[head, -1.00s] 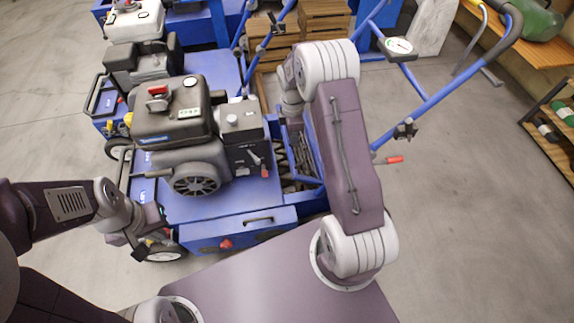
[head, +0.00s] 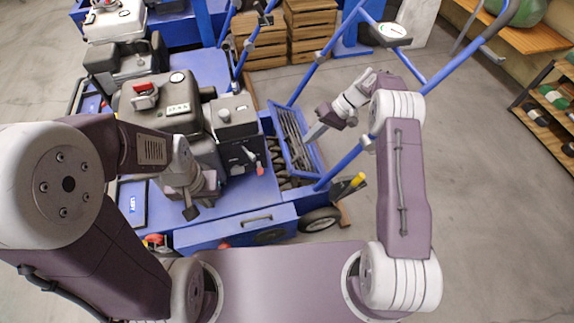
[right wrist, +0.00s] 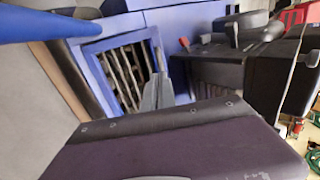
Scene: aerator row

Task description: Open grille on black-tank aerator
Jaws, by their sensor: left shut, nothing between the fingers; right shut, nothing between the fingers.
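The black-tank aerator (head: 165,112) stands at centre left in the head view, a dark tank and engine on a blue body. Its grille (head: 290,130), a blue frame with dark bars, stands tilted up at the machine's right side. Dark tines (head: 283,178) show in the bay beside its lower edge. My right gripper (head: 309,136) is shut and empty at the grille's right side; contact cannot be told. In the right wrist view its grey fingers (right wrist: 155,95) overlap the right part of the grille frame (right wrist: 92,72). My left gripper (head: 190,212) is shut and empty in front of the engine.
A white-tank aerator (head: 115,24) stands behind. Blue handle bars (head: 345,160) rise right of the grille, near my right forearm, with a yellow-tipped lever (head: 357,180) low down. Wooden crates (head: 310,28) stand at the back.

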